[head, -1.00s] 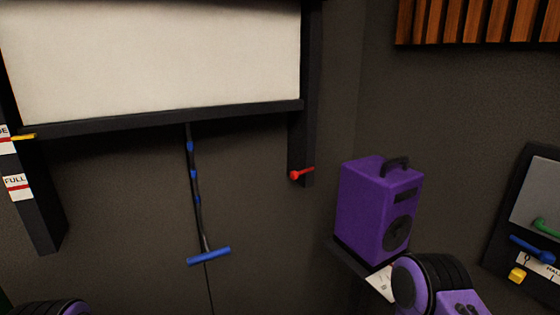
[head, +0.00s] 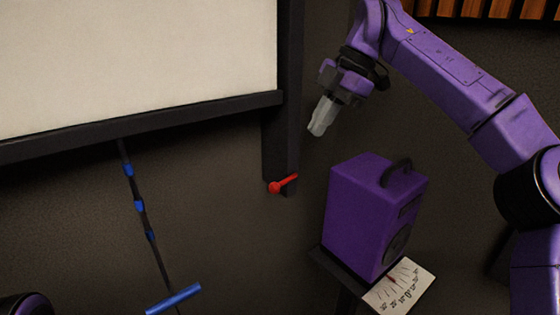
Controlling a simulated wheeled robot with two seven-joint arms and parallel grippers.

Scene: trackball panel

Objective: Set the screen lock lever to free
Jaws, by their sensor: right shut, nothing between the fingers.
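The screen lock lever appears to be the red lever (head: 283,184) at the lower end of the dark post (head: 281,100) on the screen's right side. Its handle points right and slightly up. No lettering shows beside it. The pale screen (head: 130,60) is at the upper left. My right gripper (head: 317,131) is shut and empty, pointing down and slightly left, above and to the right of the red lever and apart from it. My left gripper is out of view.
A purple speaker (head: 358,215) stands on a small shelf below my right gripper. A white dial card (head: 400,287) is at its front. A blue pull bar (head: 174,298) hangs on a cord at lower left. Wall between lever and speaker is clear.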

